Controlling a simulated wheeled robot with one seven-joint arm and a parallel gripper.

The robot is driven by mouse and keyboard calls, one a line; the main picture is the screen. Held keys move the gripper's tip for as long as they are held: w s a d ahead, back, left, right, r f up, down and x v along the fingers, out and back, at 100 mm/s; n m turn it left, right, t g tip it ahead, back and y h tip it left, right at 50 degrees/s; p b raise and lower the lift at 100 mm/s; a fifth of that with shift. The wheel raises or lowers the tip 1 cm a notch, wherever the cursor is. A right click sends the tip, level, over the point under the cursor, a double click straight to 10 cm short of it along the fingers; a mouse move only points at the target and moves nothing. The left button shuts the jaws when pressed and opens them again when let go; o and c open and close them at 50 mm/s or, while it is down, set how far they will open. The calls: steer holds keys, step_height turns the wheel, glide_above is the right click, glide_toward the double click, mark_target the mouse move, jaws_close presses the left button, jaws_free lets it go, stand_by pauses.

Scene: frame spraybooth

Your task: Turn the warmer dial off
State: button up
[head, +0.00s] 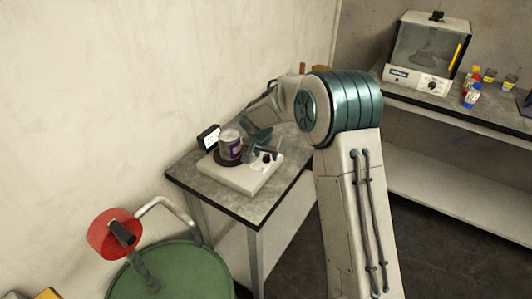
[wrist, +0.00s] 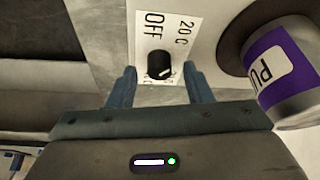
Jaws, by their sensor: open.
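The warmer (head: 236,178) is a pale box on the small grey table, and its panel also shows in the wrist view (wrist: 205,22). Its dial (wrist: 160,65) is a black knob on a white label with "OFF" and "20 C" printed above it in the wrist view. A white mark on the knob sits at its lower right, on the side away from the word OFF. My gripper (wrist: 160,84) is open, with one finger on either side of the dial in the picture. I cannot tell whether either finger touches it. In the head view my gripper (head: 259,145) is over the warmer's right part.
A can with a purple label (head: 230,146) stands on the warmer's dark round plate, close right of my fingers in the wrist view (wrist: 283,68). A small display (head: 209,138) stands behind. A green drum (head: 185,275) is in front. A glass-fronted cabinet (head: 430,55) and bottles are on the right bench.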

steer(key=shift+f, duration=0.25)
steer(key=c, duration=1)
